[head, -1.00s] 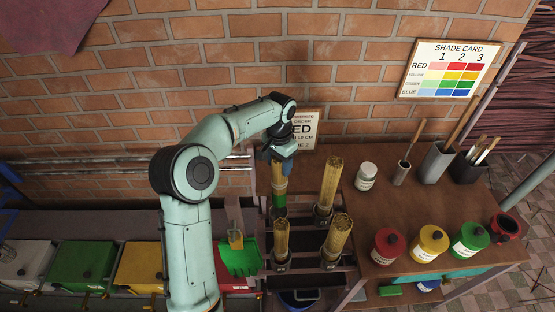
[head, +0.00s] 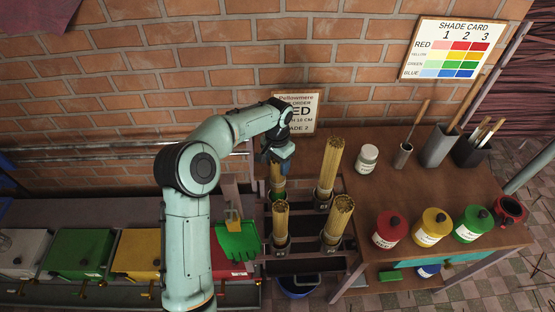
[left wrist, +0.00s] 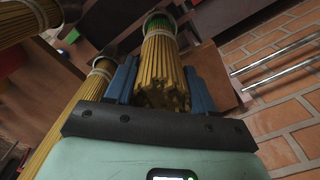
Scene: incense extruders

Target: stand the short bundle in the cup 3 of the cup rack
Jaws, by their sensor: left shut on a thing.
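My left gripper (head: 279,160) is shut on a yellow stick bundle (head: 277,182) with a green lower part. It holds the bundle upright at the back left place of the dark cup rack (head: 306,267). In the left wrist view the bundle (left wrist: 161,75) sits between the blue fingers of the gripper (left wrist: 160,88), its near end of stick tips facing me. Its lower end is partly hidden, so I cannot tell whether it touches the cup bottom. Cup numbers are not readable. My right gripper is not in view.
Other bundles stand in the rack at back right (head: 329,168), front left (head: 281,222) and front right (head: 338,219). The bench (head: 375,190) at right holds paint jars and brush pots. A brick wall is close behind.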

